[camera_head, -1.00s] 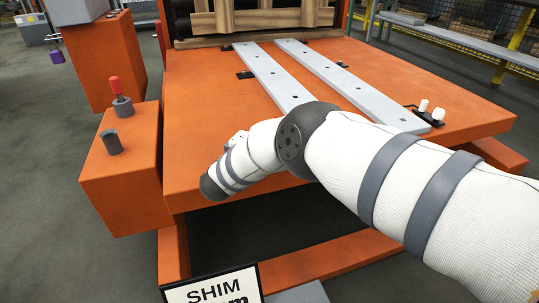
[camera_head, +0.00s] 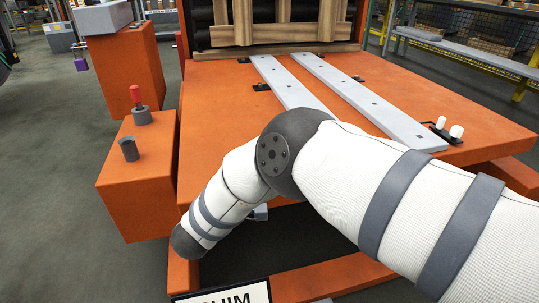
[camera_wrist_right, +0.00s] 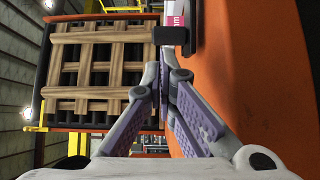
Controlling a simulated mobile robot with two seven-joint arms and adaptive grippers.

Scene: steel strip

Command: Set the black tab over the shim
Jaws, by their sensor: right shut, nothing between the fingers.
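In the right wrist view my right gripper (camera_wrist_right: 165,72) is shut and empty, its fingertips together just below a black tab (camera_wrist_right: 170,36). I cannot tell whether they touch it. In the head view my right arm hides the gripper and part of the orange table. Black tabs sit by the steel strips, one (camera_head: 262,87) at the left strip and one (camera_head: 358,78) by the right strip. My left gripper is not in view.
Two long grey strips (camera_head: 350,90) lie on the orange table (camera_head: 215,90). An orange box (camera_head: 140,185) with a red-topped peg (camera_head: 136,95) stands left. A sign reading SHIM (camera_head: 225,296) is partly cut off below.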

